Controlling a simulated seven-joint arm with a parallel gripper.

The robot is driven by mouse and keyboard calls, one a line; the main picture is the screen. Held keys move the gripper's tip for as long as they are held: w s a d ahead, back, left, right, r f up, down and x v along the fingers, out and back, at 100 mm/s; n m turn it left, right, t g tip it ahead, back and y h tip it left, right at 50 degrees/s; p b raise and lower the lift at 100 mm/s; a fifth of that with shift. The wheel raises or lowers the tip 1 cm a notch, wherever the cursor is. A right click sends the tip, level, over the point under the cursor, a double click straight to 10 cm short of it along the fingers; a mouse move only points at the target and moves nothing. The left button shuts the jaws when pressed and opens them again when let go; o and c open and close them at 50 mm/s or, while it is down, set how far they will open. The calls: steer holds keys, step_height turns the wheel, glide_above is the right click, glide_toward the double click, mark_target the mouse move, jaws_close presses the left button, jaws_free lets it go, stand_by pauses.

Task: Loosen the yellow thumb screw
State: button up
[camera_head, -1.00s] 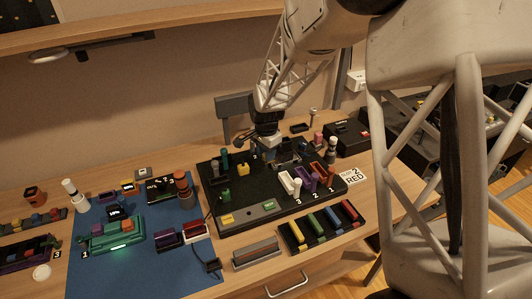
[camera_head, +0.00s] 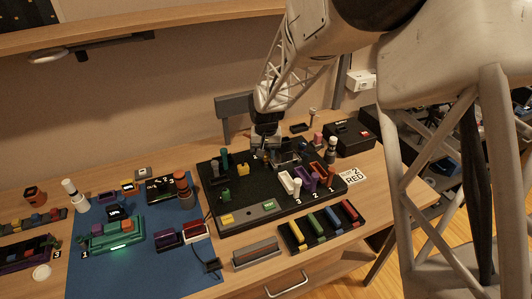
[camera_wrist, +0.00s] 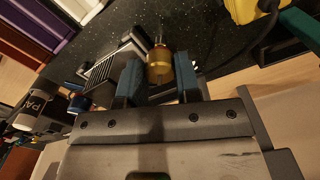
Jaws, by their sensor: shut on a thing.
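The yellow thumb screw (camera_wrist: 159,66) is a short brass-coloured cylinder with a thin pin at its far end. In the wrist view it sits between the two blue fingertips of my gripper (camera_wrist: 159,80), which is shut on it. A grey ribbed block (camera_wrist: 112,66) lies right beside it. In the head view my gripper (camera_head: 266,144) is low over the back middle of the black board (camera_head: 238,196). The screw cannot be made out there.
White, purple and red slots (camera_head: 312,180) stand right of my gripper on the board. A black box (camera_head: 350,138) is at the back right.

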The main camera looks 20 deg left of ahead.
mark_target(266, 154)
steer(key=n, duration=0.6)
steer(key=shift+r, duration=0.1)
steer(key=n, duration=0.6)
steer(key=shift+n, duration=0.4)
steer(key=o, duration=0.9)
steer(key=shift+r, duration=3.85)
